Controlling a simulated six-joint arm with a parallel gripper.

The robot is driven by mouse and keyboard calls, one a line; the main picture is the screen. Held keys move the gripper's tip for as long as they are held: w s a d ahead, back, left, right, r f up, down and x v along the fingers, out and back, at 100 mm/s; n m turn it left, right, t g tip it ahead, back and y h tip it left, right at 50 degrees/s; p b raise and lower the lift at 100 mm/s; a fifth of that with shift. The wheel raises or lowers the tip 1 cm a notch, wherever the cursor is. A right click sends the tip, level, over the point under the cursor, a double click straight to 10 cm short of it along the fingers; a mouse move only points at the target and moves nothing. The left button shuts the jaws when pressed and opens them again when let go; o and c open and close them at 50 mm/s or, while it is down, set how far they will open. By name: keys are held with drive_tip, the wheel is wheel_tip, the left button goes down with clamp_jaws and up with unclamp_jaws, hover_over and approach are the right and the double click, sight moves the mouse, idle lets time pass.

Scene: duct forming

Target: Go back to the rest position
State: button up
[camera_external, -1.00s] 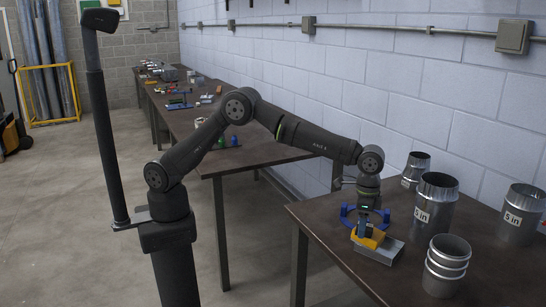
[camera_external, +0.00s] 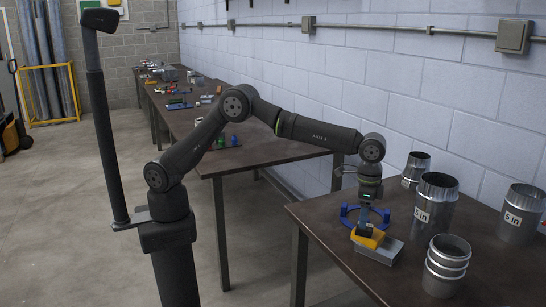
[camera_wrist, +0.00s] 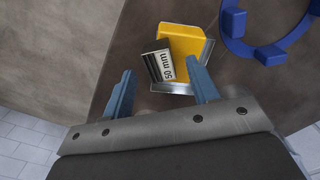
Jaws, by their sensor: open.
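My gripper (camera_external: 366,214) points down just above a yellow block (camera_external: 368,240) near the left edge of the front table. In the wrist view my gripper (camera_wrist: 160,71) shows two blue fingers spread apart, with nothing held between them. The yellow block (camera_wrist: 187,40) and a dark-and-silver piece marked "50 mm" (camera_wrist: 164,65) lie beyond the fingertips. Whether the fingertips are fully clear of the pieces is hard to tell in the external view.
A blue ring-shaped fixture (camera_wrist: 262,52) lies beside the blocks. Several metal duct pieces stand to the right, including a tall one (camera_external: 435,205) and a ribbed one (camera_external: 446,267). A long table (camera_external: 240,155) runs behind, along the wall. Space above the blocks looks free.

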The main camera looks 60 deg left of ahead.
wheel_tip(320, 180, down, 4)
drive_tip(key=shift+r, duration=0.1)
drive_tip(key=r, duration=0.3)
drive_tip(key=s+r, duration=0.1)
drive_tip(key=r, duration=0.1)
drive_tip(key=shift+d, duration=0.2)
drive_tip(key=s+d+r, duration=0.3)
drive_tip(key=s+r, duration=0.7)
drive_tip(key=r, duration=0.1)
drive_tip(key=w+a+r+n, duration=0.1)
drive_tip(key=w+a+n, duration=0.1)
drive_tip(key=w+a, duration=0.6)
drive_tip(key=w+a+n, duration=0.1)
drive_tip(key=w+a, duration=0.2)
drive_tip(key=a, duration=0.9)
drive_tip(key=w+a+n, duration=0.2)
drive_tip(key=a+n, duration=0.2)
drive_tip(key=a, duration=2)
drive_tip(key=shift+w, duration=0.4)
drive_tip(key=shift+d+f, duration=0.1)
